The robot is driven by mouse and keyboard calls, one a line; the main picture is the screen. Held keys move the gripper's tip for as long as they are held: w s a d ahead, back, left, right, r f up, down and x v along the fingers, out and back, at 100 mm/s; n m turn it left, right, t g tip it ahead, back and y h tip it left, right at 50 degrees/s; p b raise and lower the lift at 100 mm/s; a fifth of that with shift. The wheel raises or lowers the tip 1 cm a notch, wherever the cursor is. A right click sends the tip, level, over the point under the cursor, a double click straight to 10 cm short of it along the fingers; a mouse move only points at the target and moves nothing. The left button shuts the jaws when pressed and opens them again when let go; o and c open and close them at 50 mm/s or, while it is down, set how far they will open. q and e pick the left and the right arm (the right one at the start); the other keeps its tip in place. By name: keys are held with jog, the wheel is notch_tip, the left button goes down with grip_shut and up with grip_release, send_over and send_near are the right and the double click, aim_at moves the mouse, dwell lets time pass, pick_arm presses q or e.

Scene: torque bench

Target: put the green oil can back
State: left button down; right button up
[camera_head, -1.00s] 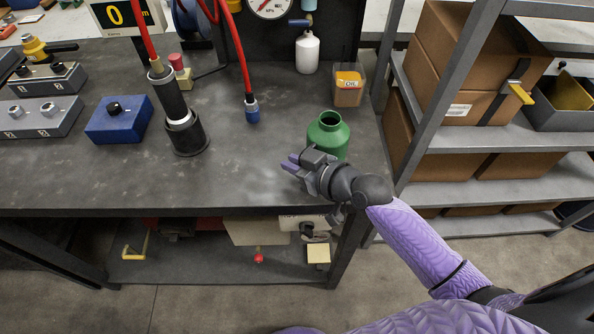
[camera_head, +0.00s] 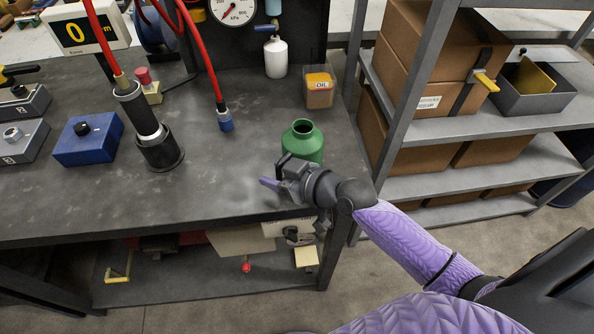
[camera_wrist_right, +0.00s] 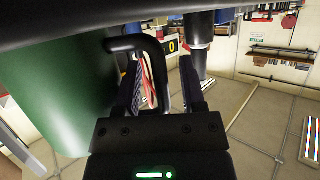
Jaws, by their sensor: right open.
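The green oil can (camera_head: 303,145) stands upright near the right end of the grey workbench, its round mouth open at the top. It also fills the left of the right wrist view (camera_wrist_right: 55,85). My right gripper (camera_head: 272,178) is at the can's near side, low over the bench. In the right wrist view my right gripper (camera_wrist_right: 162,85) has its two fingers apart, with a black curved handle (camera_wrist_right: 150,42) reaching between them, beside the green wall. Whether the fingers touch the handle I cannot tell. My left gripper is not in view.
A white bottle (camera_head: 276,58) and a hanging red hose (camera_head: 206,65) are farther back. A black cylinder tool (camera_head: 158,150) and a blue box (camera_head: 88,140) stand left. A shelf rack (camera_head: 440,185) borders the right.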

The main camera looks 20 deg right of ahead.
jog(key=p+v, duration=0.1)
jog(key=v, duration=0.9)
jog(key=shift+s+r+p, duration=0.15)
jog(key=shift+s+p, duration=0.2)
jog(key=shift+d, duration=0.1)
dwell(0.6)
